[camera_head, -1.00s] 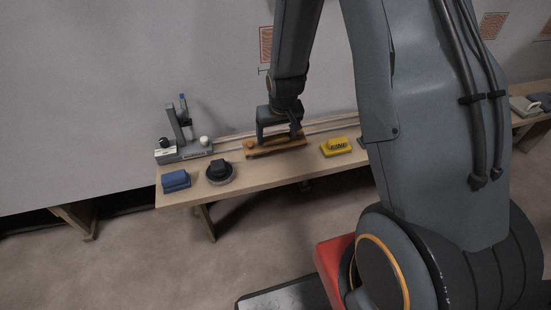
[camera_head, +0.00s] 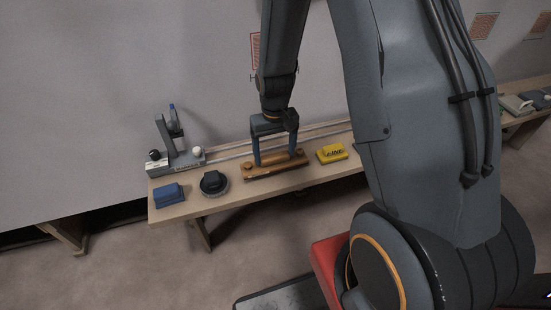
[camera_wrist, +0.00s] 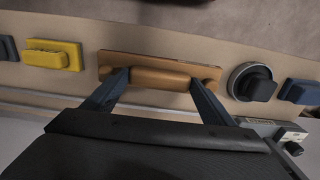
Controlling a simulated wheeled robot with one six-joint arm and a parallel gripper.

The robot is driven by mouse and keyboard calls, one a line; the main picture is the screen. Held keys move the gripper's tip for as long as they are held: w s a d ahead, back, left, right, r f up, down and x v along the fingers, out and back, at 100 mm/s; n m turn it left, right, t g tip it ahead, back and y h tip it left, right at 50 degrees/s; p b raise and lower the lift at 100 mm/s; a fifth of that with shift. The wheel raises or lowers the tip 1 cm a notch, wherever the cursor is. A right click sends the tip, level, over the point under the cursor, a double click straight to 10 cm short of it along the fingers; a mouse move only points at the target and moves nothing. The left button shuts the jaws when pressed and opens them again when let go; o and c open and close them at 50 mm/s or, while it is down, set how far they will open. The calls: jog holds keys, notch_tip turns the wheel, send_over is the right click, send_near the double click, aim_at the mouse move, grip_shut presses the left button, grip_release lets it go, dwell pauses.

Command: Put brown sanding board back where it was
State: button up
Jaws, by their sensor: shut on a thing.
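The brown sanding board (camera_head: 277,171), a long flat board with a rounded grip along its top, is in my gripper (camera_head: 279,158) over the bench. In the wrist view my gripper (camera_wrist: 163,83) has a finger at each end of the grip of the sanding board (camera_wrist: 150,62), and is shut on it lengthwise. The board lies roughly along the bench, between a black round sander (camera_head: 214,183) and a yellow block (camera_head: 332,153). I cannot tell whether its underside touches the bench top.
The narrow wooden bench (camera_head: 235,205) runs along a grey wall. A blue block (camera_head: 168,194) lies at its left end, with a grey stand (camera_head: 170,145) behind. A rail runs along the back. Bare bench shows in front of the board.

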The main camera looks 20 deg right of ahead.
aim_at(275, 156)
jog(key=shift+d+f, duration=0.1)
jog(key=shift+f, duration=1.45)
jog(key=o, duration=1)
